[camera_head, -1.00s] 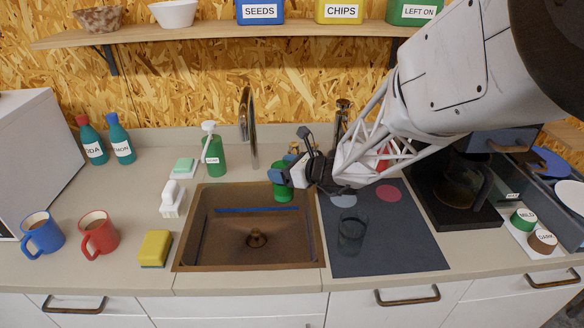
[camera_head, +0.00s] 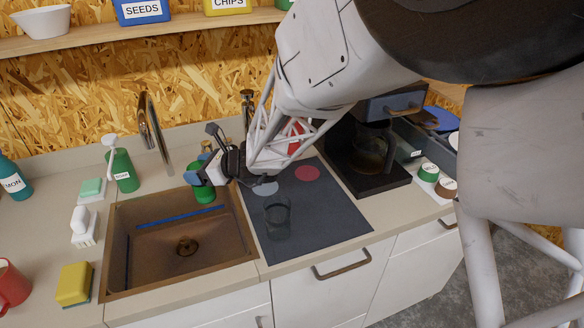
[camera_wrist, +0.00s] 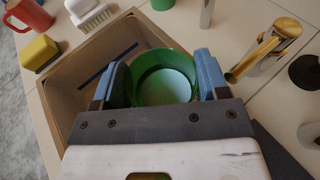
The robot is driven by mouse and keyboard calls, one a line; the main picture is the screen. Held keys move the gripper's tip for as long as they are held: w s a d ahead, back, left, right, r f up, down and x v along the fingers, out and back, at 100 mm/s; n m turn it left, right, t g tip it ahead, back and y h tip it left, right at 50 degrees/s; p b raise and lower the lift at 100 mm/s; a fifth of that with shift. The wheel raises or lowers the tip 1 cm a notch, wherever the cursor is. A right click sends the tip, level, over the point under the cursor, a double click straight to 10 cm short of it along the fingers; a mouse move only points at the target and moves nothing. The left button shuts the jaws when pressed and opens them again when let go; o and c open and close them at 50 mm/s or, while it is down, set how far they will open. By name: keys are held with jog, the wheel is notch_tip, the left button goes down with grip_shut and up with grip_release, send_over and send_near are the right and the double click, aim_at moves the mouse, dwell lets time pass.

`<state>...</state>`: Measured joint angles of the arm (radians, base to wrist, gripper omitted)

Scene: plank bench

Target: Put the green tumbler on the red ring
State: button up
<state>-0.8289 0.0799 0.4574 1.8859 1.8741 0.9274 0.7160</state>
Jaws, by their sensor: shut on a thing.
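The green tumbler (camera_head: 204,193) is at the back right corner of the sink, above the basin. My gripper (camera_head: 207,178) is shut on it, with blue fingers on either side. In the wrist view the tumbler (camera_wrist: 163,78) stands open-mouthed between the two fingers (camera_wrist: 160,82), and I look down into its pale inside. The red ring (camera_head: 307,173) shows as a flat red round mark on the dark mat, right of the sink and right of my gripper. Nothing stands on it. My gripper hides part of the tumbler's upper side in the head view.
The dark mat (camera_head: 330,220) also bears a grey-blue round mark (camera_head: 265,187) and a see-through glass (camera_head: 277,215) in front of it. A coffee machine (camera_head: 370,155) stands behind right. The tap (camera_head: 152,125) rises behind the sink (camera_head: 125,270). The mat's front right is clear.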

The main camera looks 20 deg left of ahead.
jog(key=w+d+r+m+t, duration=0.1)
jog(key=w+d+m+t, duration=0.2)
jog(key=d, duration=0.7)
jog(key=w+d+r+m+t+h, duration=0.1)
jog(key=w+d+m+t, duration=0.2)
jog(key=d, duration=0.7)
jog(key=w+d+r+m+t+h, duration=0.1)
jog(key=w+d+m+t, duration=0.2)
jog(key=d, duration=0.7)
jog(key=shift+w+d+r+t, duration=0.2)
jog(key=shift+w+r+t, duration=0.15)
jog(key=shift+w+t, duration=0.5)
jog(key=shift+a, duration=0.1)
jog(key=w+a+f, duration=0.1)
jog(key=w+a, duration=0.7)
jog(key=w, duration=0.5)
jog(key=shift+a+f, duration=0.25)
jog(key=shift+a, duration=0.1)
jog(key=shift+f, duration=0.1)
jog(key=shift+f, duration=1.65)
jog(key=shift+f, duration=0.15)
jog(key=o, duration=1.2)
jog(key=shift+c, duration=0.2)
